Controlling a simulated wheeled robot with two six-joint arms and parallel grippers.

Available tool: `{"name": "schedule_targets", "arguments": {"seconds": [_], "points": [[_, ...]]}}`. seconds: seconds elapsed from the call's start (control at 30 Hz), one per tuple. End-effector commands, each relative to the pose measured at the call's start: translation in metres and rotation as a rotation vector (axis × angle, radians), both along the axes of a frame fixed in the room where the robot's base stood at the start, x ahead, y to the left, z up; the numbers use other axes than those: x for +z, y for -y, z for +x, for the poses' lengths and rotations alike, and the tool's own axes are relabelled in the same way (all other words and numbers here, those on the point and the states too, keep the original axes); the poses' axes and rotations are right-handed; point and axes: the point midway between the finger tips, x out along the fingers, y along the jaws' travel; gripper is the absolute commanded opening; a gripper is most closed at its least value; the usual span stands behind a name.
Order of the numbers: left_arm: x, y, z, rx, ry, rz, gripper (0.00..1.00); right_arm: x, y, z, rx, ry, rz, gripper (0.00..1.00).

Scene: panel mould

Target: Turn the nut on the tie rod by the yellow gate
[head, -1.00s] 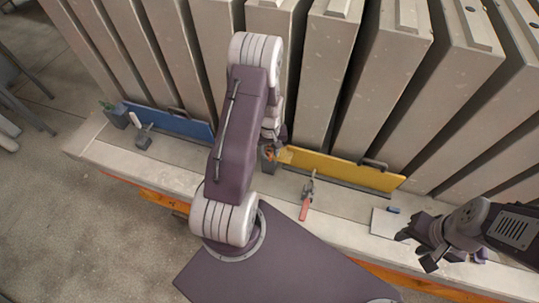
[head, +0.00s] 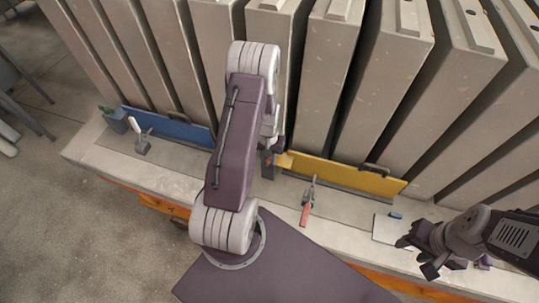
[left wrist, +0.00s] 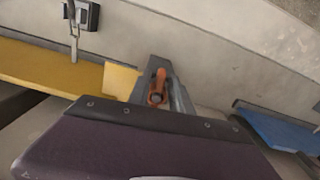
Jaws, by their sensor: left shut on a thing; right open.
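The yellow gate (head: 345,173) stands on the ledge in front of the grey panels. It also shows at the left of the left wrist view (left wrist: 50,68). At its left end is a grey post (head: 268,168) with the orange nut, seen clearly in the left wrist view (left wrist: 157,90). My left gripper (head: 273,150) is at this post, shut on the nut; my own arm hides part of it in the head view. The tie rod itself is not clearly visible. My right gripper (head: 416,254) is open and empty over the ledge at the right.
A red-handled clamp (head: 306,208) lies before the yellow gate. A white plate (head: 388,231) and a small blue block (head: 396,215) lie near my right gripper.

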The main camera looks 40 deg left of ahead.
Motion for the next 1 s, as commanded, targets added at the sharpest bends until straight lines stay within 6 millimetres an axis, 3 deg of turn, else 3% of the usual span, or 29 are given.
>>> {"name": "schedule_targets", "arguments": {"seconds": [0.13, 0.33, 0.63, 0.83, 1.0], "points": [[0.000, -0.001, 0.000, -0.007, 0.001, 0.000, 0.00, 0.000, 0.000, 0.000, 0.000, 0.000, 0.000, 0.44], [0.001, -0.007, -0.001, -0.259, 0.002, 0.001, 0.00, 0.001, 0.000, 0.000, 0.000, 0.000, 0.000, 0.44], [0.000, -0.008, -0.001, -0.307, 0.002, 0.001, 0.00, 0.001, 0.000, 0.000, 0.000, 0.000, 0.000, 0.44], [0.001, -0.015, -0.001, -0.560, 0.003, 0.002, 0.00, 0.002, 0.000, 0.000, 0.000, 0.000, 0.000, 0.44], [0.001, -0.015, -0.001, -0.598, 0.003, 0.002, 0.00, 0.002, 0.000, 0.000, 0.000, 0.000, 0.000, 0.44]]}}
